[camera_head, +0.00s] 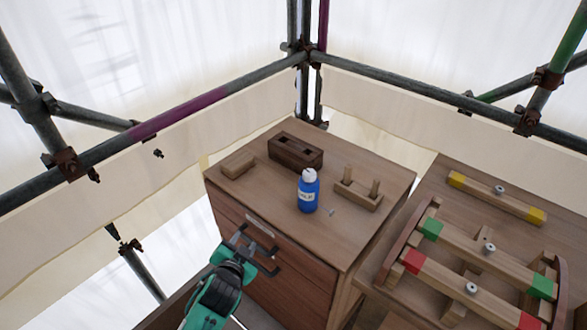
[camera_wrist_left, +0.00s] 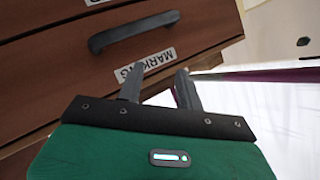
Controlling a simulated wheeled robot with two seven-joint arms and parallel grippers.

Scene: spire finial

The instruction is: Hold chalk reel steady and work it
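I cannot make out a chalk reel in either view. A blue bottle with a white cap (camera_head: 308,190) and a white label stands upright on the wooden cabinet top (camera_head: 270,205). My left gripper (camera_head: 257,251) is in front of the cabinet's drawer fronts, near a dark handle. In the left wrist view its two fingers (camera_wrist_left: 161,88) are apart with nothing between them. A black drawer handle (camera_wrist_left: 133,32) and a label reading MARKING (camera_wrist_left: 145,64) show beyond the fingertips. The handle is not between the fingers. My right gripper is in neither view.
On the cabinet top are a dark slotted block (camera_head: 296,151), a small wooden block (camera_head: 238,165) and a two-post wooden holder (camera_head: 358,194). A bench at right carries beams with yellow, green and red ends (camera_head: 480,250). Scaffold poles (camera_head: 220,92) and white sheeting surround the corner.

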